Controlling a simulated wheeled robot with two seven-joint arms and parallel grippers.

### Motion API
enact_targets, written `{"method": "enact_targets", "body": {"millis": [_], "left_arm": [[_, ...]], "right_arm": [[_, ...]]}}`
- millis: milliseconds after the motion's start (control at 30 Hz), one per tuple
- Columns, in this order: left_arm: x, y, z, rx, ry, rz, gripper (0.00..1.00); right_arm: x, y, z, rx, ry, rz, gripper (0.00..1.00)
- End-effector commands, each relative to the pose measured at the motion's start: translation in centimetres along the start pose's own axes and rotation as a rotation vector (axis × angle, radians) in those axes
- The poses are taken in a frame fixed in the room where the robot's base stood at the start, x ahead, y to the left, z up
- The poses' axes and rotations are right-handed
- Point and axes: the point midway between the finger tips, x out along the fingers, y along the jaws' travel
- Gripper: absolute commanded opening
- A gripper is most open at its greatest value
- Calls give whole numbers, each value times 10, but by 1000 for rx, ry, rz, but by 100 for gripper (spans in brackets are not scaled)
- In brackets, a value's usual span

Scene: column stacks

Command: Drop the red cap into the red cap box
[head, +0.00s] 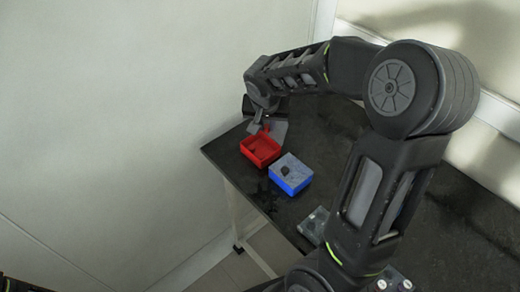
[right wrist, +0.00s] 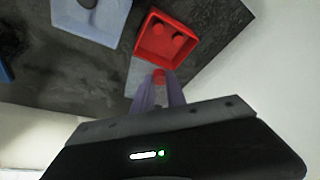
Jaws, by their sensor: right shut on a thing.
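My right gripper (head: 264,126) is at the table's far left corner, just behind the red box (head: 264,162). In the right wrist view its fingers (right wrist: 158,88) are shut on a small red cap (right wrist: 158,76), which shows at the fingertips. The cap is outside the red box (right wrist: 148,48), close to its near edge in that view. My left gripper is not in view.
A blue box (head: 292,185) with a pale grey inside and a dark thing in it stands beside the red box. A light grey plate (head: 279,129) lies behind the red box. A clear block (head: 313,224) and small capped vials (head: 404,285) are nearer. The table edge is close.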

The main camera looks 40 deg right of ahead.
Motion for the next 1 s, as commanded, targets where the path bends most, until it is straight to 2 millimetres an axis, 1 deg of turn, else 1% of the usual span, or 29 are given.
{"method": "enact_targets", "body": {"millis": [133,233,500,633,767,1000], "left_arm": [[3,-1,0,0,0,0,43],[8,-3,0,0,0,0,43],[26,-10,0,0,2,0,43],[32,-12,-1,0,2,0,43],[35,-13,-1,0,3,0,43],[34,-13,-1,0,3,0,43]], "right_arm": [[4,0,2,-2,0,-1,0],[11,0,5,-2,0,-1,0],[40,0,17,-3,-1,0,0],[50,0,21,-3,-1,0,0],[55,0,23,-3,-1,-1,0],[55,0,23,-3,0,-2,0]]}}
